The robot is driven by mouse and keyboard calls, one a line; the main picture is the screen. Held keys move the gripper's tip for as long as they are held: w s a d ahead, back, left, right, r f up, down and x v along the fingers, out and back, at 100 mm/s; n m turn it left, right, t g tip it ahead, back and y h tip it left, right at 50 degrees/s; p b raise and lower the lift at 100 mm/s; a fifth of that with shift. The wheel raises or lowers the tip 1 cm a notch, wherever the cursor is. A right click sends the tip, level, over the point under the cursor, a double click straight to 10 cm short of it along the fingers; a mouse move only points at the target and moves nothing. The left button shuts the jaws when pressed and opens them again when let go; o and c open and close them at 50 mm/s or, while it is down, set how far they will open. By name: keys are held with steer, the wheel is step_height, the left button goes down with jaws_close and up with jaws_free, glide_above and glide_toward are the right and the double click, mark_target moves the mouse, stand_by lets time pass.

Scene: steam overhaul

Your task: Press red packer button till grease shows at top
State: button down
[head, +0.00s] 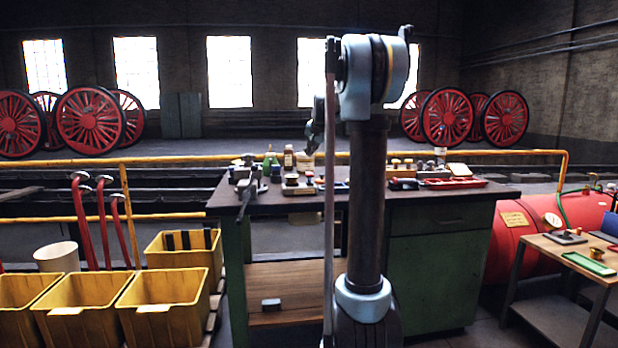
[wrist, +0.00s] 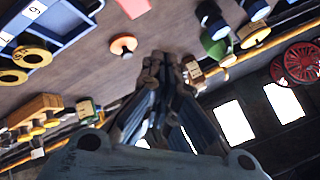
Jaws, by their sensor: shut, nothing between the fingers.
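My gripper (wrist: 172,62) is shut and empty in the wrist view, its fingertips together over the brown bench top. In the head view it is the small dark shape (head: 314,128) left of my arm, above the bench. A small orange-red disc with a pale centre (wrist: 123,44) lies on the bench top a little left of the fingertips in the wrist view, apart from them. I cannot tell whether it is the packer button. I cannot clearly make out the grease packer or any grease; my arm hides part of the bench in the head view.
The workbench (head: 440,196) carries tools, bottles and a red tray (head: 455,183). Yellow bins (head: 165,300) stand left; a red tank (head: 515,240) and a side table (head: 575,250) stand right. A blue tray (wrist: 50,30) and bottles (wrist: 255,33) flank the fingers in the wrist view.

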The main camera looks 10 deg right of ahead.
mark_target(312, 173)
steer(key=shift+f, duration=2.95)
steer(key=shift+f, duration=0.1)
steer(key=shift+s+f, duration=0.1)
steer(key=shift+f, duration=0.15)
steer(key=shift+f, duration=1)
stand_by(0.5)
steer(key=shift+r, duration=1.4)
steer(key=shift+r, duration=0.1)
steer(key=shift+r, duration=2.4)
